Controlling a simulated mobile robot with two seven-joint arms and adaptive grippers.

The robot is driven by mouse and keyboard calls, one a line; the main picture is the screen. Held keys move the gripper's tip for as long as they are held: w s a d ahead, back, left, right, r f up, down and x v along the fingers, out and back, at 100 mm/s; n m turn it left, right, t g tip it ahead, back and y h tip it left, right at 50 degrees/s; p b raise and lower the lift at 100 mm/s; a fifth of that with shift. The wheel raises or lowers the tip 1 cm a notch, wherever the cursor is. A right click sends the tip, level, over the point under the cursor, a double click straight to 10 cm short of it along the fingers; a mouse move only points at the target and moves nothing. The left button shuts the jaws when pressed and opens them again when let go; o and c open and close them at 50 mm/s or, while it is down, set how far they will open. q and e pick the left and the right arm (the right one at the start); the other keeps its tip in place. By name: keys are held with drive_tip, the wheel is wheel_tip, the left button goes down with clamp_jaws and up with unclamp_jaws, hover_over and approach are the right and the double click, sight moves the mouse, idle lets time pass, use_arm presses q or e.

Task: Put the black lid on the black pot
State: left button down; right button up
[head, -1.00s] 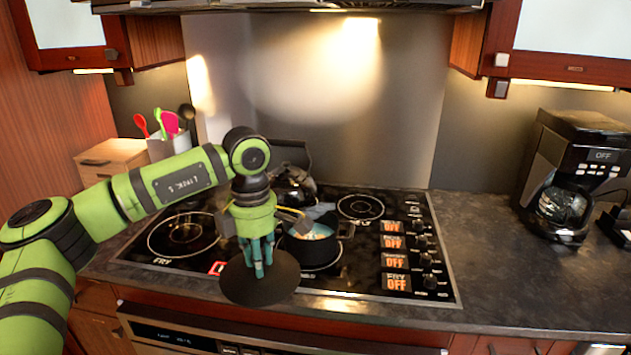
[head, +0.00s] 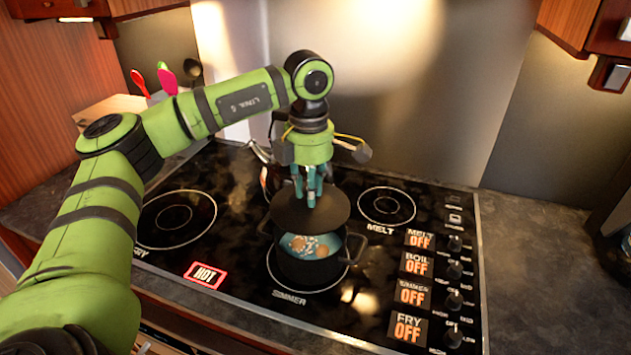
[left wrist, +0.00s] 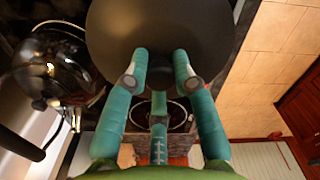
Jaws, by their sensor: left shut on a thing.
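The round black lid (head: 335,213) hangs level from my left gripper (head: 308,198), whose teal fingers are shut on its top. The black pot (head: 308,268) stands on the front middle burner, marked SIMMER, with pale and brown food in it. The lid is above and behind the pot's opening, covering the back of it in the head view while the front stays visible. In the left wrist view the lid (left wrist: 160,40) fills the top middle, beyond the fingers (left wrist: 158,85); the pot is not clear there. My right gripper is not in view.
A kettle (left wrist: 55,75) stands behind the lid at the back of the black cooktop (head: 240,255). The left burner (head: 172,218) and back right burner (head: 386,206) are bare. Knobs (head: 453,300) line the right side. A utensil holder with red and pink tools (head: 165,82) stands at the back left.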

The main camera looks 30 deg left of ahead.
sight(310, 211)
use_arm(q)
drive_tip(key=shift+s, duration=0.25)
drive_tip(key=shift+w+f, duration=0.15)
drive_tip(key=shift+w, duration=0.05)
drive_tip(key=shift+f+b, duration=0.5)
drive_tip(key=shift+f, duration=0.05)
drive_tip(key=shift+f+b, duration=0.3)
drive_tip(key=shift+f, duration=0.05)
wheel_tip(310, 211, down, 3)
drive_tip(key=shift+f+b, duration=0.1)
drive_tip(key=shift+b, duration=1.05)
drive_tip(key=shift+f, duration=0.25)
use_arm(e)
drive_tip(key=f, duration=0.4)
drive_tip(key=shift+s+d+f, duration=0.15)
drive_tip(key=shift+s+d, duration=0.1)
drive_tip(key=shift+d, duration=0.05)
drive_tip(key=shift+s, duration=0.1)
use_arm(q)
drive_tip(key=shift+f, duration=0.1)
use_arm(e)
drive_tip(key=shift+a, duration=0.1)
